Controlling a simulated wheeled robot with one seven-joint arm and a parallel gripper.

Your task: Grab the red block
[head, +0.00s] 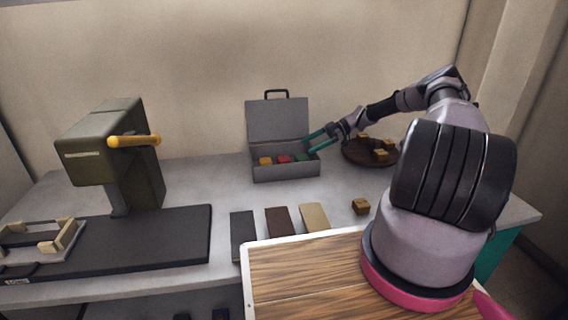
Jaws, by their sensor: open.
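The red block (284,159) lies inside an open grey case (287,173), between a yellow block (265,161) on its left and a green block (303,157) on its right. My gripper (308,141) has teal fingers and reaches in from the right. It is open, above the right end of the case, near the green block and to the right of the red block. I cannot tell whether the fingers touch anything. The case lid stands upright behind the blocks.
A round brown tray (350,157) with several golden cubes stands right of the case. A loose golden cube (361,206) and dark grey (243,235), brown (279,221) and tan (314,217) slabs lie in front. A green press (125,150) stands left.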

